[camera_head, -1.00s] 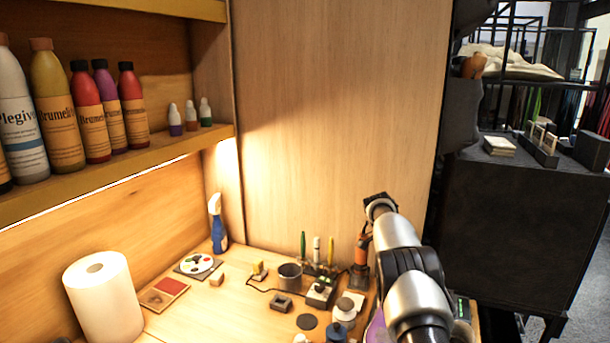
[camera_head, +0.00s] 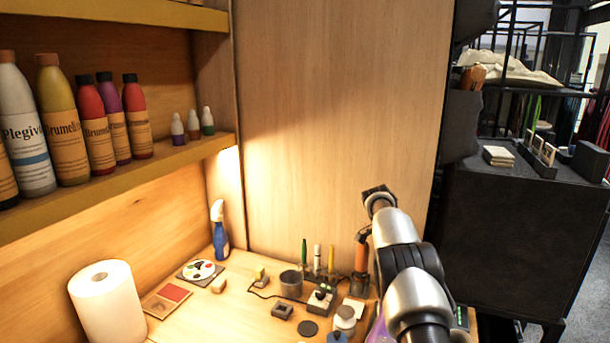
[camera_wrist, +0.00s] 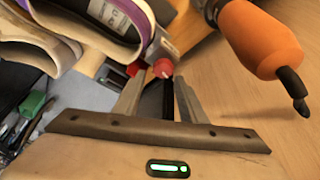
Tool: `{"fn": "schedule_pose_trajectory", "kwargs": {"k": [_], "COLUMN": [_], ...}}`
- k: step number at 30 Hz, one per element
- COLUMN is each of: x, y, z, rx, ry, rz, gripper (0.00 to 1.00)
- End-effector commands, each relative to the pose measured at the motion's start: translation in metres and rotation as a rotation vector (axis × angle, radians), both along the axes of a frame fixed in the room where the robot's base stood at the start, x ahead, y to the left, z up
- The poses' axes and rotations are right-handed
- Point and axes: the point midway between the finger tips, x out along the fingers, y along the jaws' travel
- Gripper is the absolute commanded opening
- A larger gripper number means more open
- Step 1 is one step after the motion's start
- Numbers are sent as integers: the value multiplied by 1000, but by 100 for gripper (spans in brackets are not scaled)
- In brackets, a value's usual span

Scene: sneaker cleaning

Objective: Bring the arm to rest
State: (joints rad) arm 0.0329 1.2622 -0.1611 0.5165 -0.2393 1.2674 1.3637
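My arm rises from the lower right of the head view, in front of the bare wooden panel (camera_head: 330,110). My gripper (camera_head: 379,191) is at its upper end, above the right side of the workbench (camera_head: 190,325). In the wrist view my gripper (camera_wrist: 166,78) shows two metal fingers with a dark gap between them. I see nothing clearly held in it. A red-capped thing (camera_wrist: 160,66) shows beyond the fingertips; whether it touches them I cannot tell.
An orange-handled tool (camera_wrist: 262,40) with a black tip shows right of the fingers in the wrist view. The bench holds a paper roll (camera_head: 106,305), a spray bottle (camera_head: 219,232) and a grey cup (camera_head: 291,284). A dark cabinet (camera_head: 520,240) stands at right.

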Motion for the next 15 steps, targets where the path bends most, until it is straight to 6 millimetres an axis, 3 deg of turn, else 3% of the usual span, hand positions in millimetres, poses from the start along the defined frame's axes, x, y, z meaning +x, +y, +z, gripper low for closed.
{"fn": "schedule_pose_trajectory", "kwargs": {"k": [5, 8, 11, 15], "x": [0, -1, -5, -30], "y": [-1, -1, 2, 14], "z": [1, 15, 53, 136], "rx": [-2, 3, 17, 54], "ry": [-1, -4, -6, -4], "rz": [0, 15, 61, 190], "gripper": [38, 38, 38, 38]}}
